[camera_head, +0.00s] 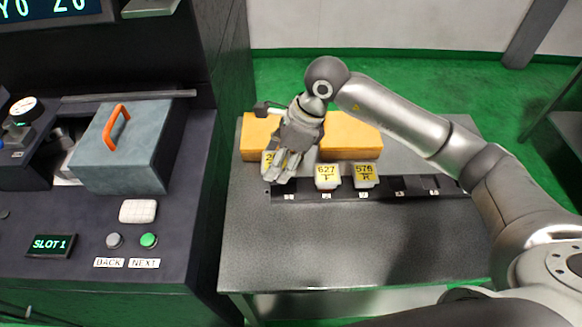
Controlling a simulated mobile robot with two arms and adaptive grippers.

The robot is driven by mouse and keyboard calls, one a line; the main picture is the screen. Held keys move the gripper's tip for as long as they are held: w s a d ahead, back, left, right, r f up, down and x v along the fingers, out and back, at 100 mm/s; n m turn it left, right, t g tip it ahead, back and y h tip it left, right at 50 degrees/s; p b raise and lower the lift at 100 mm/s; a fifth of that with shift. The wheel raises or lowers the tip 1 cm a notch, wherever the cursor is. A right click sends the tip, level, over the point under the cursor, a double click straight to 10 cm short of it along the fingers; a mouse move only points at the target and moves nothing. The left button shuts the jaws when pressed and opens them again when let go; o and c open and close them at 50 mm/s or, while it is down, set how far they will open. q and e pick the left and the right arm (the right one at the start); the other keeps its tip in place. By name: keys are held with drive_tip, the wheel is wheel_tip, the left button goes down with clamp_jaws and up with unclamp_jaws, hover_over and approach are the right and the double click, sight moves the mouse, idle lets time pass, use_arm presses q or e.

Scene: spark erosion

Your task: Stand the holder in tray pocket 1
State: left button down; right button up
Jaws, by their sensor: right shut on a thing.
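My right gripper (282,168) reaches down at the left end of the dark tray (410,188). It is shut on a holder with a yellow label (269,157), which it mostly covers; only the start of the label's number shows. The held holder is at pocket 1, the leftmost one. I cannot tell whether its base touches the tray. Holder 627 (327,175) stands in the pocket to its right, and holder 576 (365,174) in the one after that. The pockets further right look empty. My left gripper is out of view.
An orange-yellow block (350,137) lies behind the tray on the grey table (340,245). The table front is clear. At left stands a dark machine with a grey, orange-handled box (128,150), a green button (148,240), a grey button and a "SLOT 1" display (50,245).

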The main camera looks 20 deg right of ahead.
drive_tip(key=d+f, duration=0.1)
drive_tip(key=f, duration=0.1)
drive_tip(key=w+d+f+p, duration=0.1)
drive_tip(key=f, duration=0.1)
drive_tip(key=w+d+f+p, duration=0.1)
drive_tip(key=f, duration=0.2)
drive_tip(key=shift+d, duration=0.15)
drive_tip(key=shift+f, duration=0.7)
drive_tip(key=o, duration=0.8)
drive_tip(key=shift+f, duration=0.1)
drive_tip(key=o, duration=0.4)
